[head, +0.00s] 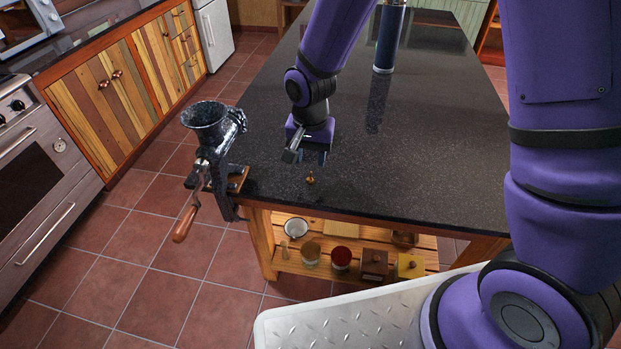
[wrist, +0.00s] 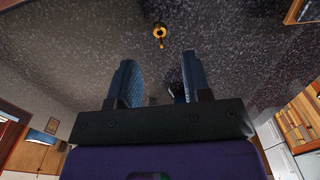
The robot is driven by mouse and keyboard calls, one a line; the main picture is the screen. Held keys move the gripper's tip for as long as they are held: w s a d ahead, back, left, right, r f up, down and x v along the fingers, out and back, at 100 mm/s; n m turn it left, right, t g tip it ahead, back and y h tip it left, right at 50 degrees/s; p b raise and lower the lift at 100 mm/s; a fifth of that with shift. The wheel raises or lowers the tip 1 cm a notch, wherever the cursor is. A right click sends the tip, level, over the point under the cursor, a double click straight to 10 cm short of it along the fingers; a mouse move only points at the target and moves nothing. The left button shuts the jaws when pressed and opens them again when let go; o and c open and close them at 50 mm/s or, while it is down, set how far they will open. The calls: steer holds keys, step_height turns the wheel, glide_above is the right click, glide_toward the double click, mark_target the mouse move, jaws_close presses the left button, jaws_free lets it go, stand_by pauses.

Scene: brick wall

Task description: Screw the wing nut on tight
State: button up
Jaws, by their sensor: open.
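A small brass wing nut (head: 310,178) lies on the dark speckled countertop near its front edge. It also shows at the top middle of the wrist view (wrist: 160,32), clear of the fingers. A dark metal meat grinder (head: 210,118) is clamped at the counter's front left corner, with a crank ending in a wooden handle (head: 185,224). The crank's fixing end is too small to make out. My gripper (head: 308,157) is open and empty, low over the counter just behind the nut. Both fingers show apart in the wrist view (wrist: 161,75).
A tall dark blue cylinder (head: 388,40) stands farther back on the countertop (head: 430,140). Most of the countertop is bare. A shelf below holds a white bowl (head: 296,228), jars and small boxes. Wooden cabinets (head: 105,90) and an oven (head: 35,165) stand left, across the tiled floor.

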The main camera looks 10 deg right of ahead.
mark_target(310, 174)
steer(key=shift+f, duration=3.1)
steer(key=c, duration=0.8)
steer(key=shift+r, duration=0.1)
steer(key=shift+r, duration=2.95)
